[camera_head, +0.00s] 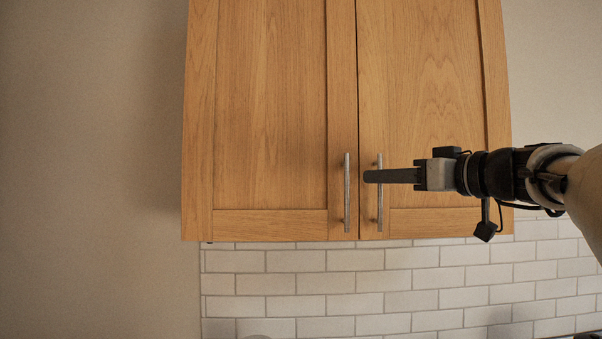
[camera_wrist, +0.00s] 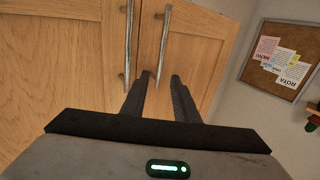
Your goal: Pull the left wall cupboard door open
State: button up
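The left wall cupboard door (camera_head: 270,105) is light oak and looks shut. Its upright metal bar handle (camera_head: 347,205) is near its right edge, and this handle also shows in the wrist view (camera_wrist: 128,45). My gripper (camera_head: 366,176) comes in from the right, its dark fingers crossing in front of the right door's handle (camera_head: 380,210). The tips end just short of the left handle in the picture. In the wrist view my gripper (camera_wrist: 160,78) is open, with a gap between its fingers. The right handle's lower end appears in line with that gap; contact cannot be told.
The right cupboard door (camera_head: 425,80) also looks shut. White tiles (camera_head: 300,285) cover the wall below the cupboard. A plain wall (camera_head: 90,150) lies to the left, with free room in front. A cork board (camera_wrist: 283,60) with papers hangs at the right.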

aim_at(353, 177)
jog(key=p+x, duration=0.2)
jog(key=x, duration=0.6)
jog(key=shift+w+a, duration=0.1)
jog(key=shift+w, duration=0.1)
grip_shut()
